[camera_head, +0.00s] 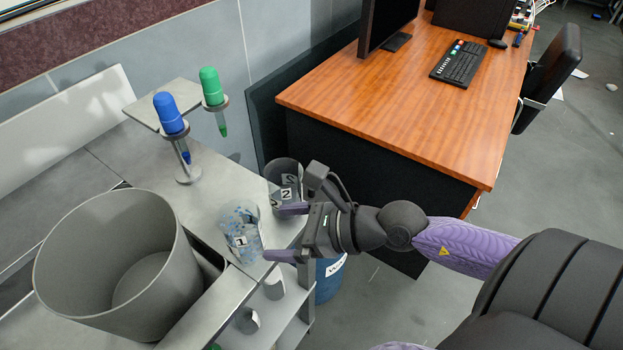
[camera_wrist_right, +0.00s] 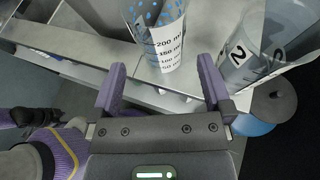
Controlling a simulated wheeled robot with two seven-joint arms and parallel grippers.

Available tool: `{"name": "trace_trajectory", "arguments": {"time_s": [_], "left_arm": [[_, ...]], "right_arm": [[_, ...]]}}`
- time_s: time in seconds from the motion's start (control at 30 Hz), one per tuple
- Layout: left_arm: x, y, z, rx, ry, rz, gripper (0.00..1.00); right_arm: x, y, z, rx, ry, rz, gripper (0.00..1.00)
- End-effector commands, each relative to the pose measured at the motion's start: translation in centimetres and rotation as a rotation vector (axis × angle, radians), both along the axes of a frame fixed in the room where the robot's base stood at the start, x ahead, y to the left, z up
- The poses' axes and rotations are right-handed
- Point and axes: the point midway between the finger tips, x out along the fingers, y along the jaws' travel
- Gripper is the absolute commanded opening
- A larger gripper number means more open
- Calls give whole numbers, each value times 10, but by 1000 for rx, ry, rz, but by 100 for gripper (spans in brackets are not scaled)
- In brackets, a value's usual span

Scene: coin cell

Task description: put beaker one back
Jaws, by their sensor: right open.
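Beaker one (camera_head: 240,231) is a clear beaker with a label "1" and blue specks, standing upright on the grey bench near its front edge. It also shows at the top of the right wrist view (camera_wrist_right: 160,35). My right gripper (camera_head: 279,232) is open and empty, its two purple fingers pointing towards beaker one. In the right wrist view the beaker stands ahead of the gap between the fingertips (camera_wrist_right: 160,75), apart from them. Beaker two (camera_head: 286,181), labelled "2", stands just behind, beside the upper finger. My left gripper is not in view.
A large grey bin (camera_head: 120,262) stands left of the beakers. A stand (camera_head: 189,172) holds a blue-topped and a green-topped dropper behind them. A wooden desk (camera_head: 400,100) is at the right. A blue container (camera_head: 328,280) is below the bench edge.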

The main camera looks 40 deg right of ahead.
Motion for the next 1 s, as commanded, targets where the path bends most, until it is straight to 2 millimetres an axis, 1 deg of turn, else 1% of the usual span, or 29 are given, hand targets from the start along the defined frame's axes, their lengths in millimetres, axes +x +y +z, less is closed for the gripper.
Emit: {"name": "trace_trajectory", "arguments": {"time_s": [0.03,0.2,0.3,0.47,0.53,0.57,0.6,0.63,0.67,0.7,0.73,0.77,0.8,0.83,0.87,0.9,0.93,0.97,1.0], "left_arm": [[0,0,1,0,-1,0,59],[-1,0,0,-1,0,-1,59],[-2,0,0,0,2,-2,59],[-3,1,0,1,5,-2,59],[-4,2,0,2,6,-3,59],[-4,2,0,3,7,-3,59],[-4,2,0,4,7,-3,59],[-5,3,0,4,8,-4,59],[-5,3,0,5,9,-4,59],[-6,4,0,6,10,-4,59],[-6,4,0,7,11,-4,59],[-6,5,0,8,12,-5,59],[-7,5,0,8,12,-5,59],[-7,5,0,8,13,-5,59],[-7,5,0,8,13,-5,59],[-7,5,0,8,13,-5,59],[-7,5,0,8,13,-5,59],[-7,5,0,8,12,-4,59],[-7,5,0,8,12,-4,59]], "right_arm": [[-9,-6,3,-5,7,3,100],[-25,-22,12,-1,4,1,100],[-30,-26,16,0,1,2,100],[-32,-28,18,-1,-2,2,100],[-30,-32,16,15,11,-21,100],[-28,-38,11,45,34,-59,100],[-23,-52,0,115,88,-152,100],[-19,-67,-14,197,146,-255,100],[-16,-86,-32,303,217,-385,100],[-17,-114,-64,478,324,-595,100],[-23,-135,-94,630,411,-772,100],[-34,-152,-127,790,497,-958,100],[-56,-167,-173,997,603,-1203,100],[-76,-172,-207,1143,675,-1385,100],[-100,-170,-240,1276,739,-1564,100],[-133,-161,-279,1433,812,-1794,100],[-159,-149,-304,1528,855,-1958,100],[-183,-134,-325,1609,888,-2114,100],[-212,-114,-346,1688,918,-2304,100]]}}
